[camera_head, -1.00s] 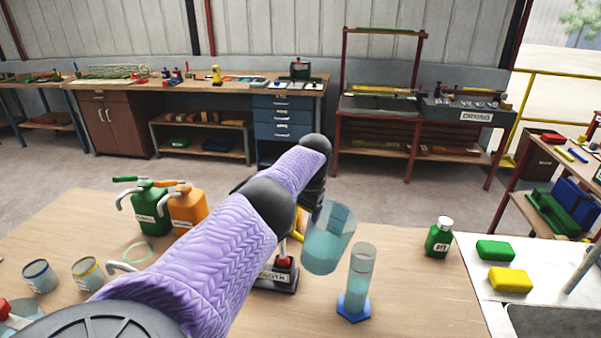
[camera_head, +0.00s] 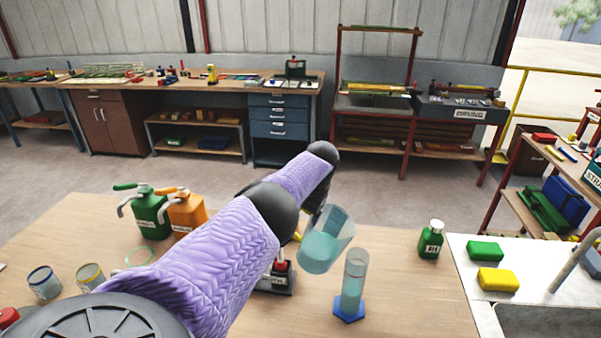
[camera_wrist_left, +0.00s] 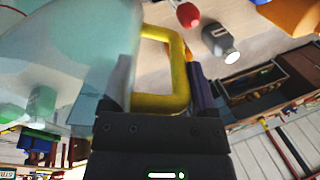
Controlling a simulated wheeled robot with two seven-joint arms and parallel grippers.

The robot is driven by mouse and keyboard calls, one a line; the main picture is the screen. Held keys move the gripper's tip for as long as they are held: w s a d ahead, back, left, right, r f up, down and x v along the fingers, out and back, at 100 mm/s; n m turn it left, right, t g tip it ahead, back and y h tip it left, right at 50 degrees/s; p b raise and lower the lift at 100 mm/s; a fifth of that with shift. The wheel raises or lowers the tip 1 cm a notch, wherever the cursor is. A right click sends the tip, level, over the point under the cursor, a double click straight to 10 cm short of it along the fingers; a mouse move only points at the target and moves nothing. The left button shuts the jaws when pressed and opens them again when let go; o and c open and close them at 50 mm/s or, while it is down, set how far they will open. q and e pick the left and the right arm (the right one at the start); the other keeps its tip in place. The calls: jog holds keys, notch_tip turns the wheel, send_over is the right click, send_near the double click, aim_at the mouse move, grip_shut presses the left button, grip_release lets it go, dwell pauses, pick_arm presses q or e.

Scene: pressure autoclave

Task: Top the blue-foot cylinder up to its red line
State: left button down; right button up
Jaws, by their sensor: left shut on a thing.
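The blue-foot cylinder (camera_head: 355,275) is clear, tall and narrow, and stands upright on the wooden table on its blue foot (camera_head: 348,309). It holds bluish liquid; its red line is too small to read against the level. A clear jug (camera_head: 325,240) with blue-green liquid is tilted to the right, beside and above the cylinder's mouth. No stream shows between them. My left gripper (camera_wrist_left: 160,95) is shut on the jug's yellow handle (camera_wrist_left: 178,75). In the head view my purple-sleeved arm partly hides that gripper. My right gripper is out of view.
A labelled stand with a red top (camera_head: 279,275) is close left of the cylinder. Green (camera_head: 148,212) and orange (camera_head: 187,212) cans and two cups stand left. A green bottle (camera_head: 431,240) is right, before the sponges (camera_head: 497,279) and sink (camera_head: 545,322). Table right of the cylinder is clear.

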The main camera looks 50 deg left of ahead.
pick_arm(q)
jog(key=shift+w+d+r+y+p, duration=0.15)
jog(key=shift+r+y+p, duration=0.1)
jog(key=shift+r+p, duration=0.4)
jog(key=shift+s+d+r+y+p, duration=0.15)
jog(key=shift+r+y+p, duration=0.1)
jog(key=shift+r+p, duration=0.4)
jog(key=shift+w+d+r+g+y+p, duration=0.15)
jog(key=shift+r+y+p, duration=0.15)
jog(key=shift+r+p, duration=0.3)
jog(key=shift+w+d+r+g+y+p, duration=0.15)
jog(key=shift+r+y+p, duration=0.2)
jog(key=shift+p, duration=0.45)
jog(key=shift+d+r+y, duration=0.15)
jog(key=shift+r+y, duration=0.1)
jog(key=shift+y, duration=0.3)
jog(key=shift+w+d+r+g+y, duration=0.1)
jog(key=shift+d+r+g+y, duration=0.2)
jog(key=shift+y, duration=0.3)
jog(key=shift+d+r+g+y, duration=0.15)
jog(key=shift+r+g+y, duration=0.2)
jog(key=shift+y, duration=0.25)
jog(key=r+y, duration=0.1)
jog(key=d+y+b, duration=0.1)
jog(key=d+r+g+y+b, duration=0.1)
jog(key=shift+w+d+r+y, duration=0.15)
jog(key=shift+w+r+y, duration=0.15)
jog(key=shift+w, duration=0.05)
